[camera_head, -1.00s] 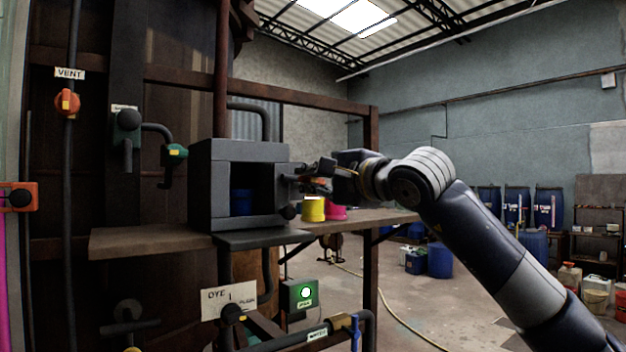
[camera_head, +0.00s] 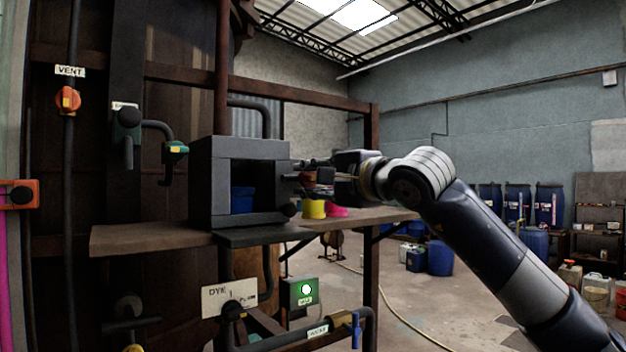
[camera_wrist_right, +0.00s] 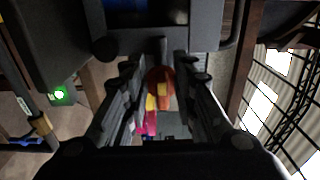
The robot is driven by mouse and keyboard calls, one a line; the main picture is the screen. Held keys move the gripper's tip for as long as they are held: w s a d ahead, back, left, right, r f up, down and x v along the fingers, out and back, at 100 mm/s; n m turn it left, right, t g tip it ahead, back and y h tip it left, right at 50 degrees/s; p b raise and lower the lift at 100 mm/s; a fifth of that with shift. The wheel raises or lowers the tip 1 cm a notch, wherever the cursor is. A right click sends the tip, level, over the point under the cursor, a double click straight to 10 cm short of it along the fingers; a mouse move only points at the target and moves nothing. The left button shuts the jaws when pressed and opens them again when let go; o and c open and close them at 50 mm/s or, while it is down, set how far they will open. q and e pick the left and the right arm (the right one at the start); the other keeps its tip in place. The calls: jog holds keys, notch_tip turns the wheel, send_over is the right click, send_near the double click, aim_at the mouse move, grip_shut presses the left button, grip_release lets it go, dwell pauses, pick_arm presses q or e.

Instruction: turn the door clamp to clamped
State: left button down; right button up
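The grey box (camera_head: 207,180) stands on the shelf with its front open and a blue container (camera_head: 242,199) inside. At its right side my right gripper (camera_head: 312,178) reaches in from the right. In the right wrist view a round red knob with an orange and yellow bar (camera_wrist_right: 161,84), which looks like the door clamp, lies between the fingers. The gripper, also in that view (camera_wrist_right: 162,75), has its fingers apart, with a gap on each side of the knob. I cannot tell whether either finger touches it. In the head view the fingers mostly hide the knob. My left gripper is out of view.
A rusty post (camera_head: 371,135) rises behind the wrist.

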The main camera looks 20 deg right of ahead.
jog(key=v, duration=1.2)
jog(key=shift+r, duration=0.1)
